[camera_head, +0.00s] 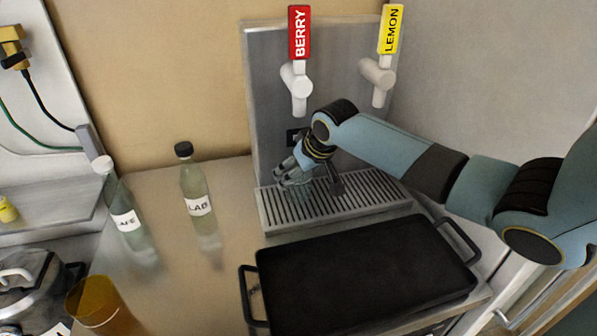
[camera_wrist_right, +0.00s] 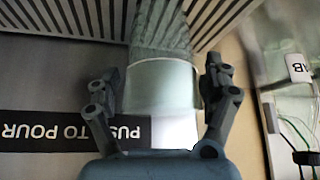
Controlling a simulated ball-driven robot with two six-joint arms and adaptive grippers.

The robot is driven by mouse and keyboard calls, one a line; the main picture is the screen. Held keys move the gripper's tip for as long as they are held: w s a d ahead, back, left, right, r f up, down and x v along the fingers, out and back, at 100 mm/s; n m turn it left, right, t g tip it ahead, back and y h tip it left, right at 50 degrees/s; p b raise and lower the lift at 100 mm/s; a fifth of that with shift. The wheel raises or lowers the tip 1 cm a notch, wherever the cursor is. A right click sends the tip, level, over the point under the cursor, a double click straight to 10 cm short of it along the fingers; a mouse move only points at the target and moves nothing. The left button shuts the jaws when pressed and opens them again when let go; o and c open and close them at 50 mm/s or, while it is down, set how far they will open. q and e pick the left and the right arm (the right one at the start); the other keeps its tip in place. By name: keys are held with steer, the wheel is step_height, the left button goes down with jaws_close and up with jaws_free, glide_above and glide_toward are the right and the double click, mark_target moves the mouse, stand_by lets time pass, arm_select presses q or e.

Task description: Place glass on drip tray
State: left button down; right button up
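The drip tray (camera_head: 350,209) is a grey slatted grid at the foot of the steel tap panel. My right gripper (camera_head: 300,177) is over its left part, below the berry tap. In the right wrist view, a clear glass (camera_wrist_right: 160,85) stands between the two fingers of my right gripper (camera_wrist_right: 162,78), which appear to press it from both sides. The slats (camera_wrist_right: 225,12) show behind the far end of the glass. My left gripper is out of view.
A black tray (camera_head: 365,275) with handles lies in front of the drip tray. A bottle marked LAB (camera_head: 196,200), another bottle (camera_head: 122,215) and an amber cup (camera_head: 95,305) stand at left. A berry tap (camera_head: 298,85) and a lemon tap (camera_head: 378,80) hang above.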

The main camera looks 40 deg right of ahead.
steer(key=shift+o, duration=1)
steer(key=shift+s, duration=0.1)
steer(key=shift+r, duration=0.15)
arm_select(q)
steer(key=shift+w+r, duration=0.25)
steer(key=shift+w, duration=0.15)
arm_select(e)
steer(key=v, duration=1.2)
